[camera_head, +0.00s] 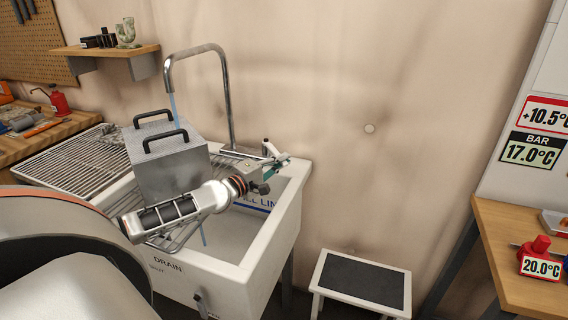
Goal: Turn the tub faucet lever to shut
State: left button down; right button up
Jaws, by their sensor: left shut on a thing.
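The tub faucet (226,95) is a tall chrome pipe that rises behind the white tub (283,222) and bends left. A thin blue stream of water (172,108) runs from its spout behind the grey metal box. My left gripper (272,168) reaches over the tub to its back right rim, beside the faucet's foot. It is shut on the faucet lever (269,148); only a small pale part of the lever shows, and the fingers hide the rest. My right gripper is out of view.
A grey metal box (170,170) with two black handles stands over the tub, left of my gripper. A wire drainer (75,160) lies to the left. A step stool (360,282) stands on the right, below a bare wall.

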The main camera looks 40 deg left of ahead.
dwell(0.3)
pick_arm(q)
jog(key=c, duration=2.2)
grip_release()
jog(key=shift+d, duration=0.1)
jog(key=shift+o, duration=0.2)
jog(key=shift+s+f, duration=0.1)
jog(key=shift+s, duration=0.25)
jog(key=s+a, duration=0.1)
jog(key=s, duration=1)
jog(key=shift+s+a, duration=0.1)
